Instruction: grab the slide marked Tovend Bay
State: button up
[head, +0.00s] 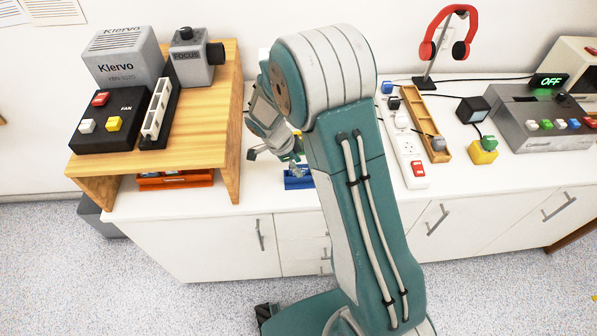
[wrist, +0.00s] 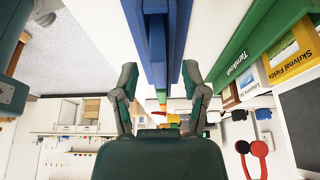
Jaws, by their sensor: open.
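No label reading Tovend Bay is legible in either view. In the wrist view, a slide marked Skivnai Fields (wrist: 292,62) and one whose label seems to begin Laguna (wrist: 247,83) stand at the right, by a green holder (wrist: 262,22) with a partly readable name. My gripper (wrist: 161,78) is open, its two fingers apart. A long blue object (wrist: 178,35) lies ahead between the fingers; I cannot tell whether they touch it.
A wooden stand (head: 220,110) holds the Klervo device (head: 125,58) and a button box (head: 108,122), with an orange tray (head: 175,180) beneath. Right of my arm are a power strip (head: 408,150), a wooden tray (head: 425,122), red headphones (head: 449,32) and a grey console (head: 540,118).

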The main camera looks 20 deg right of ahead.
jog(key=shift+d+f, duration=0.25)
jog(key=shift+f, duration=0.3)
grip_shut()
